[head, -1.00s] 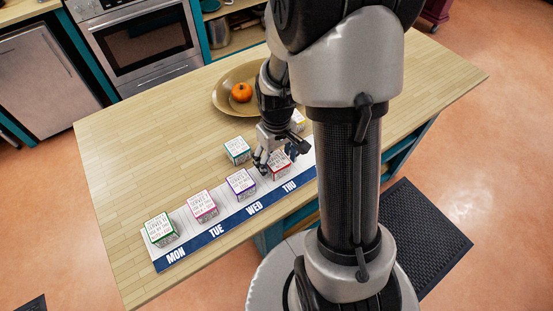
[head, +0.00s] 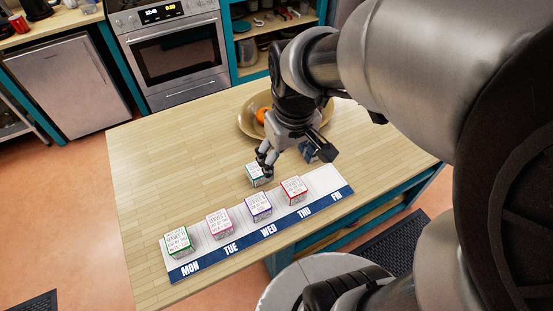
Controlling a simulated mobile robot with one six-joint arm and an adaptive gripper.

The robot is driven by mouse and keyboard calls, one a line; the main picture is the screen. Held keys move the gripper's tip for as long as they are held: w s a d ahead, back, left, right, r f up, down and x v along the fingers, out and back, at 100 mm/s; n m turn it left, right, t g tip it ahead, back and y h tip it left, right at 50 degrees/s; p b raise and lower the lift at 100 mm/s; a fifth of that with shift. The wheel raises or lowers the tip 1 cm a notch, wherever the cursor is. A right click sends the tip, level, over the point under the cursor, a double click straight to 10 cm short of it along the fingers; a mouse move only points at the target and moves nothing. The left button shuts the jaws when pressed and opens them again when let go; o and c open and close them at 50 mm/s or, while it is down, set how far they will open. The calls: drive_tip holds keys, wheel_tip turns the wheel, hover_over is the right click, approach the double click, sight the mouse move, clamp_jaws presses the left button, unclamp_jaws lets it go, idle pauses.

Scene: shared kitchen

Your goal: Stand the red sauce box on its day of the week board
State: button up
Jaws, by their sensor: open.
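The red-edged box (head: 293,190) stands upright on the white part of the day board (head: 322,183), behind the THU label. My gripper (head: 296,158) is open and empty, above and behind the red box and apart from it. One finger partly covers a teal-edged box (head: 253,175) that stands on the table behind the board. I cannot tell whether that finger touches it.
Green (head: 178,243), pink (head: 218,223) and purple (head: 259,206) boxes stand at MON, TUE and WED. The FRI place is bare. A bowl (head: 247,124) with an orange fruit (head: 262,115) is behind my gripper. The table's left side (head: 150,170) is clear.

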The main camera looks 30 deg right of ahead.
drive_tip(key=s+a+r+t, duration=0.2)
drive_tip(key=s+a+r, duration=0.3)
drive_tip(key=s, duration=0.5)
drive_tip(key=shift+a+r+t, duration=0.35)
drive_tip(key=shift+r+t, duration=0.05)
drive_tip(key=shift+r, duration=0.3)
drive_tip(key=shift+w+f, duration=0.1)
drive_tip(key=shift+f, duration=0.15)
